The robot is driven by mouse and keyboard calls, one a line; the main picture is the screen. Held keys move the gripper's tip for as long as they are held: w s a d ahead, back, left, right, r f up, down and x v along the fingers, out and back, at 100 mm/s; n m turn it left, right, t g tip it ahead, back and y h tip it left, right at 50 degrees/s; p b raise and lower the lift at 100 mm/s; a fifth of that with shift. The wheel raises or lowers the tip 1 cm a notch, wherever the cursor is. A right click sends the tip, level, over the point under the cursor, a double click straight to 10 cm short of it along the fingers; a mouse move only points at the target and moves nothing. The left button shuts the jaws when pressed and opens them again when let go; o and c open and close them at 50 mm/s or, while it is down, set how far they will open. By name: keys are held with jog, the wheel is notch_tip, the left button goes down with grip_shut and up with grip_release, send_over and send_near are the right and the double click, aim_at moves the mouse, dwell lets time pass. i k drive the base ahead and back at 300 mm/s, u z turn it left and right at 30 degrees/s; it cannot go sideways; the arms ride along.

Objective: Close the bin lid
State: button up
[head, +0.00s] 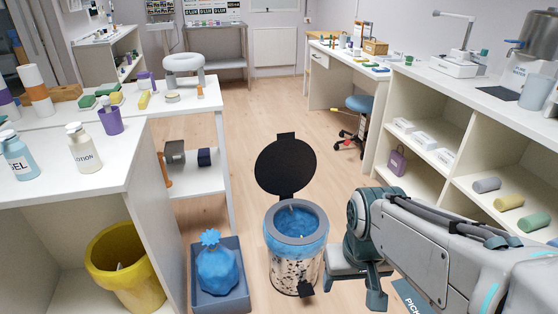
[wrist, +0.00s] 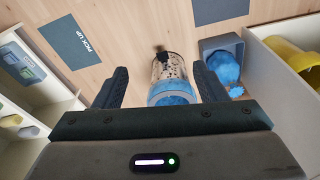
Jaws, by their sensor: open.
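The bin (head: 297,262) is a speckled cylinder with a blue liner and grey rim, upright on the floor in the head view. Its round black lid (head: 286,168) stands open, raised at the bin's far side. Blue contents show inside the rim. In the wrist view the bin (wrist: 172,72) appears between my fingers, in the distance; the lid is not visible there. My gripper (head: 356,272) is just right of the bin in the head view, partly hidden by my own arm. The wrist view shows my gripper (wrist: 160,84) with its fingers apart and nothing between them.
A grey tray (head: 222,300) with a blue tied bag (head: 217,268) stands left of the bin. A yellow bin (head: 125,268) sits under the left white counter (head: 150,150). White shelves (head: 440,120) stand at the right. The floor (head: 255,115) beyond the lid is clear.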

aim_at(287, 165)
jog(key=z, duration=0.35)
jog(key=i, duration=1.3)
jog(key=u, duration=0.7)
